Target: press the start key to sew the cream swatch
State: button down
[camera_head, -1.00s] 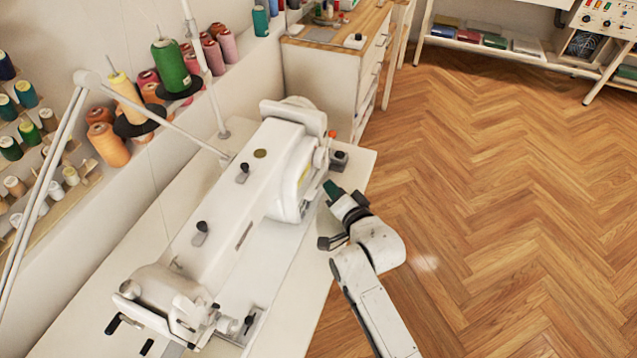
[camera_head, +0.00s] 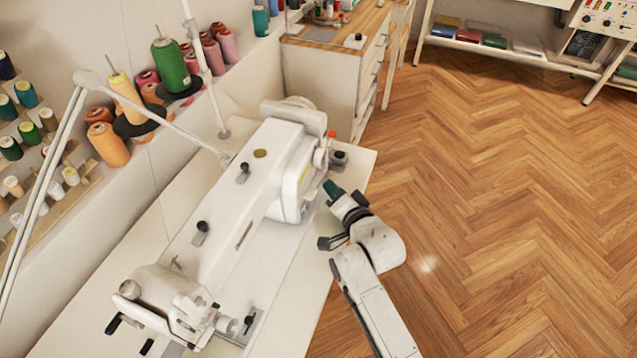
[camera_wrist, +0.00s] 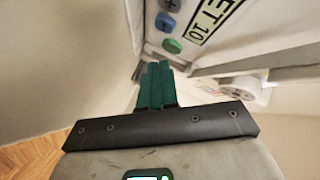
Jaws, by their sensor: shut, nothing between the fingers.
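The white sewing machine (camera_head: 222,222) stands on a white table. In the wrist view its panel shows a round green key (camera_wrist: 172,46), a blue key (camera_wrist: 165,22) above it, and a framed label (camera_wrist: 214,18) reading "ET 10". My gripper (camera_head: 331,188) is at the right side of the machine's head, with green fingers. In the wrist view the gripper's fingers (camera_wrist: 157,68) are shut and empty, their tips just below and left of the green key. I cannot tell whether they touch it. The keys are hidden in the head view. I cannot make out the cream swatch.
A dark knob (camera_head: 340,156) sits on the machine's far end. Thread cones (camera_head: 108,145) stand behind the machine, with a thin white thread stand (camera_head: 208,80) beside them. A drawer cabinet (camera_head: 337,85) is beyond the table. The wooden floor (camera_head: 500,200) to the right is clear.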

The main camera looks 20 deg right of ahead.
jog(key=shift+w+a, duration=0.1)
jog(key=shift+a, duration=0.05)
dwell(0.4)
jog(key=shift+w+a, duration=0.2)
jog(key=shift+a, duration=0.05)
